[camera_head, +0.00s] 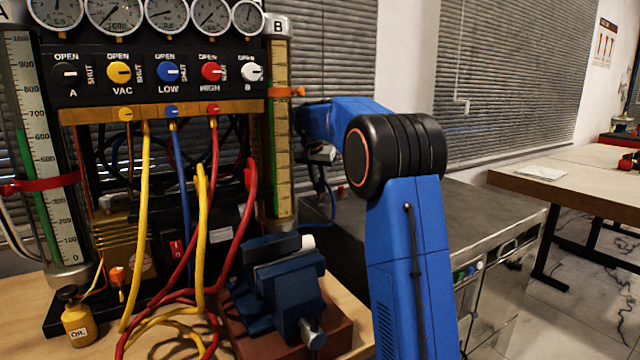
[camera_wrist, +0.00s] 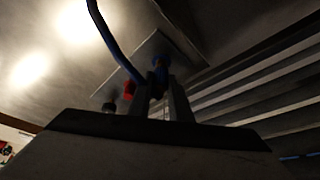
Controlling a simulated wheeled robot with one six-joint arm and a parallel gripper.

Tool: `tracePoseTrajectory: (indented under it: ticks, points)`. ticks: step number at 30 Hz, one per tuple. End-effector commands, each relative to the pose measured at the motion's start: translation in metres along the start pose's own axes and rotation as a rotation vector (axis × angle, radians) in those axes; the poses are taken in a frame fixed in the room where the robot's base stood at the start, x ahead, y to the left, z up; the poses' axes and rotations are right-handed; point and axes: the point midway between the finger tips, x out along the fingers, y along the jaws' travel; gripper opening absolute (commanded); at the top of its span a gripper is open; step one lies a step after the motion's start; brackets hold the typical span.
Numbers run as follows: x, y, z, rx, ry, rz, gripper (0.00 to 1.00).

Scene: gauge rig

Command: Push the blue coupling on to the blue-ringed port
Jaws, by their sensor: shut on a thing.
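My gripper (camera_wrist: 165,92) is shut on the blue coupling (camera_wrist: 160,71), which shows small and dark between the fingertips in the wrist view. A blue hose (camera_wrist: 112,40) curves from it to the upper left. The blue-ringed port cannot be told apart behind the coupling; whether the two touch is unclear.
The gauge rig (camera_head: 160,75) stands at left with a yellow, a blue and a red hose hanging from it. A blue vise (camera_head: 285,285) sits in front of column B (camera_head: 280,130). A grey cabinet (camera_head: 480,210) stands behind my arm. An oil can (camera_head: 78,318) is at lower left.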

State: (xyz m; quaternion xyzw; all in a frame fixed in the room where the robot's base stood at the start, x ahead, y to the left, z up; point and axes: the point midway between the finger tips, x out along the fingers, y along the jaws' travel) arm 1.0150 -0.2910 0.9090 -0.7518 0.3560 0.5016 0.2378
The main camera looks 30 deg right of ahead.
Motion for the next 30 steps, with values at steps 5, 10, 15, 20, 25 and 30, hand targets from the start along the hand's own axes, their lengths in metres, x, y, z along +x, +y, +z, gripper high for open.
tracePoseTrajectory:
  ticks: [5, 10, 15, 20, 25, 30]
  points:
    - [0.0039, 0.0003, 0.0019, 0.0, -0.001, 0.001, 0.0]
    - [0.0053, 0.0003, 0.0025, 0.0, -0.001, 0.001, 0.0]
    - [0.0052, 0.0002, 0.0024, 0.0, 0.0, 0.0, 0.0]
    - [0.0055, 0.0002, 0.0025, 0.0, 0.0, 0.0, 0.0]
    - [0.0067, 0.0003, 0.0031, 0.0, -0.001, 0.001, 0.0]
    - [0.0083, 0.0002, 0.0037, 0.0, -0.001, 0.001, 0.0]
